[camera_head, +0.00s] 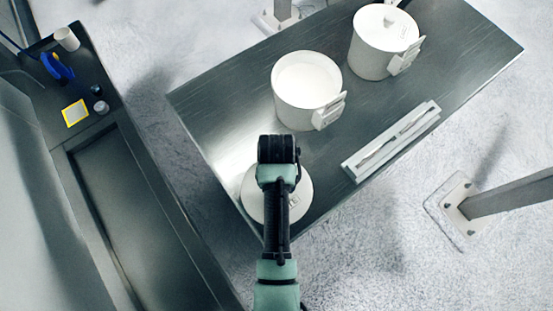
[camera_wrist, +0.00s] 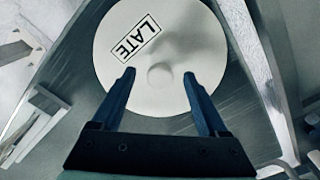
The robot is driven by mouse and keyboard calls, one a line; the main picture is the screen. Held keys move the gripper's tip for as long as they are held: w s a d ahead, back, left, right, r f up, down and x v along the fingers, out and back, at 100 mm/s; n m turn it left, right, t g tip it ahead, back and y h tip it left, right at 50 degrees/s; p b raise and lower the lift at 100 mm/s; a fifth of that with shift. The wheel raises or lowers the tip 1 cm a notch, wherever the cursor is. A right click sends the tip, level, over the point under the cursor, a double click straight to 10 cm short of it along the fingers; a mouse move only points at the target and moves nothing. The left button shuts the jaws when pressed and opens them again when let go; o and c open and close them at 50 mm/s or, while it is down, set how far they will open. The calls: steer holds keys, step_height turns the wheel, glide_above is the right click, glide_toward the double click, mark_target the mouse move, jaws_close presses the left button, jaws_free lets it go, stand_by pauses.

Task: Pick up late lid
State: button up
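The late lid (camera_wrist: 185,50) is a white disc with a round knob (camera_wrist: 161,76) and a "LATE" label, seen in the wrist view. It lies on the metal table near its corner. In the head view the lid (camera_head: 250,200) is partly hidden under my arm. My gripper (camera_wrist: 160,80) is open above the lid, with its two dark blue fingers apart on either side of the knob in the picture. The fingers hold nothing. I cannot tell the height between the fingertips and the lid. In the head view the fingers are hidden.
On the metal table (camera_head: 225,105) stand an uncovered white pot (camera_head: 289,108) with pale contents and a lidded white pot (camera_head: 370,62). A white slotted holder (camera_head: 392,142) lies at the right edge. A dark counter (camera_head: 120,190) with small items is at left. A metal post (camera_head: 510,195) stands right.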

steer(key=c, duration=1.2)
steer(key=shift+r, duration=0.1)
